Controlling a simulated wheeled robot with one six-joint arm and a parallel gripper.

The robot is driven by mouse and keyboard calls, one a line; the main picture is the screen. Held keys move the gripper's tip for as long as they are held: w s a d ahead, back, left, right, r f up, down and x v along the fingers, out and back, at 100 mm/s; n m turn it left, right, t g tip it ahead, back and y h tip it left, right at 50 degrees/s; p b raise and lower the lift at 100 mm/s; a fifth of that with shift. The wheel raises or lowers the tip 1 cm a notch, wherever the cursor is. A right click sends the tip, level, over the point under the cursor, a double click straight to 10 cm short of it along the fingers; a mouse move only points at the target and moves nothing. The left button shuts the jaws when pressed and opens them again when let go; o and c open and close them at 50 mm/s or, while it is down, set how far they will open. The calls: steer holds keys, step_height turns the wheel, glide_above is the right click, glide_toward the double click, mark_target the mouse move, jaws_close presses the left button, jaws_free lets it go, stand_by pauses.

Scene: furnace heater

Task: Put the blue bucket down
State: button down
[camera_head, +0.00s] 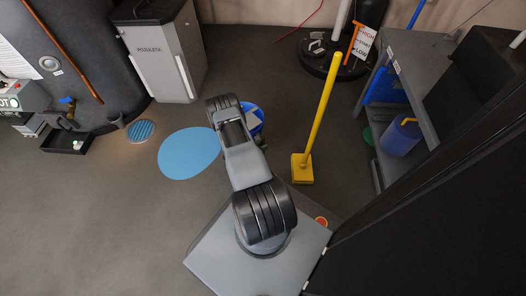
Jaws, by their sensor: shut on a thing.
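The blue bucket (256,127) shows in the head view just behind my arm, in the middle of the picture. Only its right part and some of its rim are visible; the arm's links cover the rest. My gripper (260,141) is at the bucket, mostly hidden by the arm, and is shut on it. I cannot tell how high the bucket is above the floor. A flat light-blue disc (189,153) lies on the floor just left of the bucket.
A yellow long-handled tool (302,168) stands right of the arm. A grey shelf (412,82) at right holds a blue container (401,139). A grey cabinet (164,62) stands behind the disc, with a small round floor grate (141,131) nearby. Floor in front of the disc is clear.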

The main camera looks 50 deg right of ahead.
steer(key=shift+d+f, duration=0.3)
steer(key=shift+f, duration=0.1)
steer(key=shift+d+f+b, duration=0.1)
steer(key=shift+f+b, duration=0.85)
steer(key=shift+f, duration=0.7)
steer(key=c, duration=1.1)
jaws_free()
